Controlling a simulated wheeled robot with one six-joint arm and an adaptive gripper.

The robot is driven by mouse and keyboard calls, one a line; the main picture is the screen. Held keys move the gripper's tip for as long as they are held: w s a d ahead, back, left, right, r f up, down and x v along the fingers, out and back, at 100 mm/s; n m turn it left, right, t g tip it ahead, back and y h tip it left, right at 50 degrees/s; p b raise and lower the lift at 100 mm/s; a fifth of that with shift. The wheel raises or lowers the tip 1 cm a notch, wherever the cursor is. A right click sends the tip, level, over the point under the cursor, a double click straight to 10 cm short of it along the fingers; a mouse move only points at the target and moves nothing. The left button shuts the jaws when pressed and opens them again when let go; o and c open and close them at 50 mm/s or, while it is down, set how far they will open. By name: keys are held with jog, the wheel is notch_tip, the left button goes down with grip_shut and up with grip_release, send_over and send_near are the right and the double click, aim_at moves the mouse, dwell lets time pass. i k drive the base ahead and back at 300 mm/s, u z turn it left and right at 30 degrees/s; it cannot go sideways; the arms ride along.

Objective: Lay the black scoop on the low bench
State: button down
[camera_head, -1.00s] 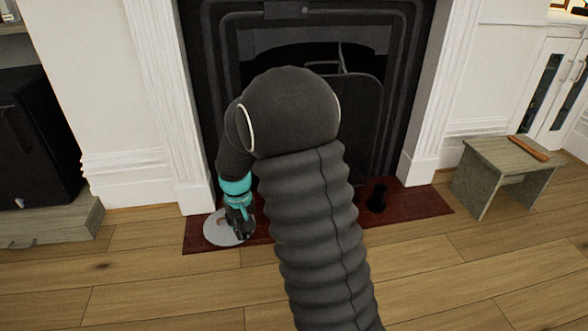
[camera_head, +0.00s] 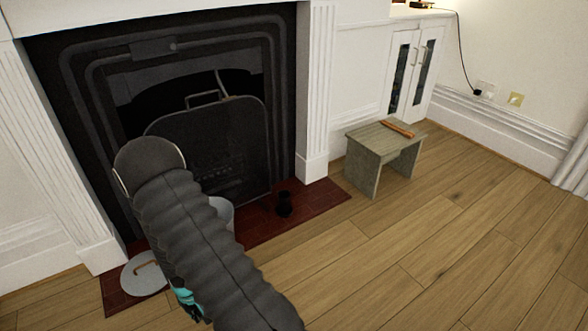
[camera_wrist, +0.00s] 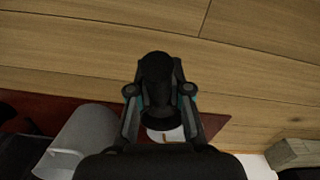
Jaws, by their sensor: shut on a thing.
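My gripper (camera_wrist: 160,92) is shut on the black scoop (camera_wrist: 156,72), whose dark rounded end shows between the fingers in the wrist view. In the head view my arm hides the scoop and most of the gripper; only a teal part (camera_head: 186,299) shows low at its left edge. The low bench (camera_head: 365,147) is a small grey-green wooden one, standing right of the fireplace on the wood floor. The gripper is well to the left of the bench and nearer to the camera.
A brown wooden object (camera_head: 398,128) lies on the bench's far part; the near part is bare. A grey round lid (camera_head: 143,279), a grey bucket (camera_head: 224,211) and a black pot (camera_head: 284,204) are on the red hearth (camera_head: 316,204). Open floor lies before the bench.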

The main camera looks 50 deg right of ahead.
aim_at(391, 135)
jog(key=z, duration=3.15)
jog(key=i, duration=2.6)
jog(key=u, duration=0.7)
